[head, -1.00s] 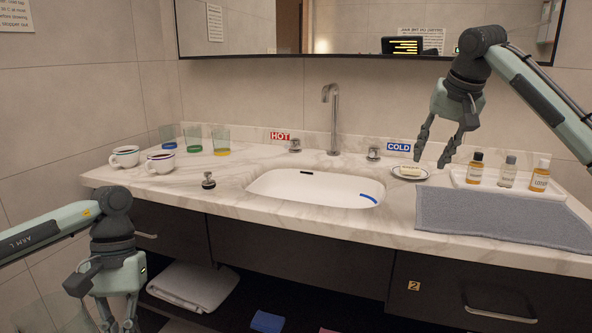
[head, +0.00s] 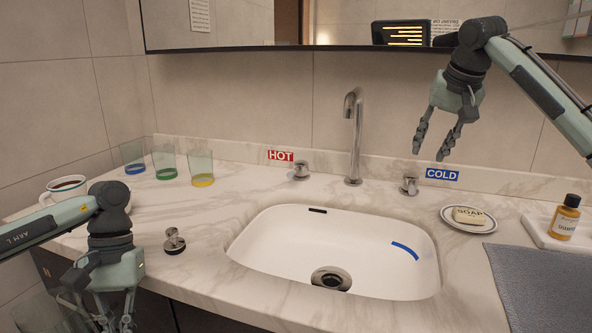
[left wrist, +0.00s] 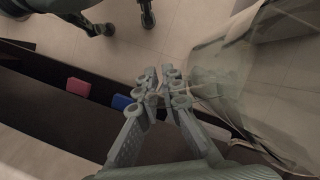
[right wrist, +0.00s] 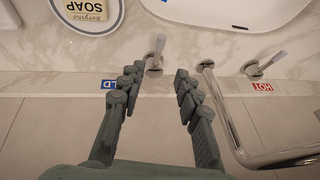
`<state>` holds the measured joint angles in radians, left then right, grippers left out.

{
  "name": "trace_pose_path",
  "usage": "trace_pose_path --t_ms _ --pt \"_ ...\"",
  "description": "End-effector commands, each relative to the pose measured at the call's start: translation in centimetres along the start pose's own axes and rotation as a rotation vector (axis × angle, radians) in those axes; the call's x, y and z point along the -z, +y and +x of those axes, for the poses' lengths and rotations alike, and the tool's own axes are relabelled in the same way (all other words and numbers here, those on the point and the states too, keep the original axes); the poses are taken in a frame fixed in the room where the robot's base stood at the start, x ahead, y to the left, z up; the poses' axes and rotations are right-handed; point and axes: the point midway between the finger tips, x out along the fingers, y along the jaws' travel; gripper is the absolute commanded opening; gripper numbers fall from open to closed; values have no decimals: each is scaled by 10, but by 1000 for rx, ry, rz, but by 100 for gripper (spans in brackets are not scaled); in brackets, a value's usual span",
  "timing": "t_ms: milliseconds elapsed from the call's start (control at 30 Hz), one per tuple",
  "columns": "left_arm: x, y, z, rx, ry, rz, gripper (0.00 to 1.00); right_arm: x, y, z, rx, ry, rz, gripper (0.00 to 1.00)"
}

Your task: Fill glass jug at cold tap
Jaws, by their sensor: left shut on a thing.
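A clear glass jug (left wrist: 235,85) shows in the left wrist view, beside the fingers of my left gripper (left wrist: 162,88). In the head view this gripper (head: 98,318) is low at the left, in front of the counter, shut on the jug, which shows only faintly. My right gripper (head: 432,150) is open and empty, in the air above the cold tap handle (head: 409,186) with its blue COLD label (head: 442,175). The handle also shows between the fingertips in the right wrist view (right wrist: 154,55). The tall spout (head: 354,130) stands behind the white basin (head: 280,245). No water stream shows.
The hot handle (head: 301,170) is left of the spout. Several glasses (head: 165,163), a mug (head: 64,188) and a loose drain plug (head: 174,241) stand at the left. A soap dish (head: 469,219), an amber bottle (head: 566,217) and a grey mat (head: 550,290) are at the right.

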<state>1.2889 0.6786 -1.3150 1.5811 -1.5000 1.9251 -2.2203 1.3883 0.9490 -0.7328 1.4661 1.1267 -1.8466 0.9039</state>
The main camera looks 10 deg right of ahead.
Motion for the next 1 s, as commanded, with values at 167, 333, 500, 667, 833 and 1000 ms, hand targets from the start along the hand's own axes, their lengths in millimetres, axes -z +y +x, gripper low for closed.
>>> trace_pose_path --t_ms 167,333,500,667,833,1000 --pt "0 0 -1 0 1 0 0 -1 1 24 -4 -4 0 33" --pt "0 0 -1 0 1 0 0 -1 1 57 -4 -4 0 33" --pt "0 0 -2 0 1 0 0 -1 1 88 -3 -3 0 33" --pt "-1 0 -2 0 1 0 0 0 1 108 -2 -2 0 33" --pt "-1 0 -2 0 1 0 0 0 1 117 -1 -1 -1 33" --pt "-1 0 -2 0 1 0 0 0 1 118 -1 0 -1 33"
